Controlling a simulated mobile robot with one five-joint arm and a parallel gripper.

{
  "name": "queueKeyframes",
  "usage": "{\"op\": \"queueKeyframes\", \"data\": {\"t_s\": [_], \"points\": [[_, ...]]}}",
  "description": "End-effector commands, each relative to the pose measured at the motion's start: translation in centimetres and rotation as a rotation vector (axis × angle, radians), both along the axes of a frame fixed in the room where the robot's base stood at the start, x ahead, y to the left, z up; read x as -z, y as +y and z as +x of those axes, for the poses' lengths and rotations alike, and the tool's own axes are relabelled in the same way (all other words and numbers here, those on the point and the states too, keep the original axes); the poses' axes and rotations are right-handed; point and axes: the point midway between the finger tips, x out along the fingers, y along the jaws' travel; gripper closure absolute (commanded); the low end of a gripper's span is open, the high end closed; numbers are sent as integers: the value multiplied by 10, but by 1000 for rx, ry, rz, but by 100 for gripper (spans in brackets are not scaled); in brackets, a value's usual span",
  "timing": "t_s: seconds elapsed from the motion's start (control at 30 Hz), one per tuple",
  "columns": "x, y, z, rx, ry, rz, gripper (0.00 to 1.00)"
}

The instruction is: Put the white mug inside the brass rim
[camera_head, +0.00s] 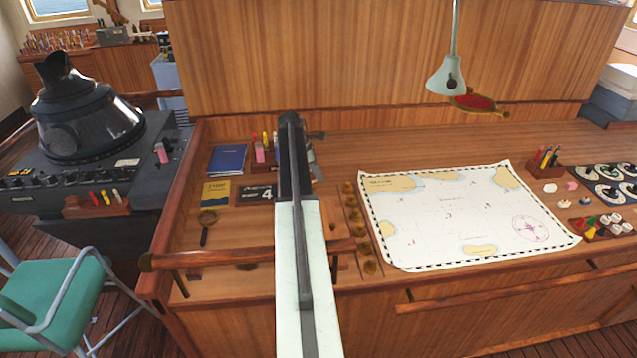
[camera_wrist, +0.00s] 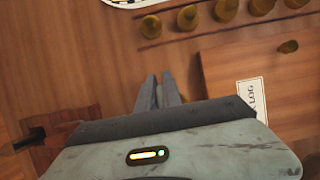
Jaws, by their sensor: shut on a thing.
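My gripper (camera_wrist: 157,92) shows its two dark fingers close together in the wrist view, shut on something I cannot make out. In the head view my arm points away over the desk and hides the fingertips. I cannot pick out the white mug in either view. A red oval piece with a brass-coloured rim (camera_head: 475,103) lies at the back of the desk below the lamp, to the right of my arm. A magnifier with a brass-coloured ring (camera_head: 208,218) lies at the desk's left. I cannot tell which one is the named rim.
A white chart (camera_head: 465,215) covers the desk's middle, with several brass knobs (camera_head: 352,213) along its left edge. A lamp (camera_head: 446,75) hangs above. A pencil holder (camera_head: 546,164) and game pieces stand at right. A blue book (camera_head: 227,160) lies at left. A wooden rail (camera_head: 220,257) runs along the front.

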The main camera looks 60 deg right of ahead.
Motion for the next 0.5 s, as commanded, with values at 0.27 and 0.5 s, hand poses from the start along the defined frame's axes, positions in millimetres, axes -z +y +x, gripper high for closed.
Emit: {"op": "queueKeyframes", "data": {"t_s": [0.27,0.5], "points": [[24,-13,-1,1,0,0,100],[37,-12,-1,0,0,0,100]]}}
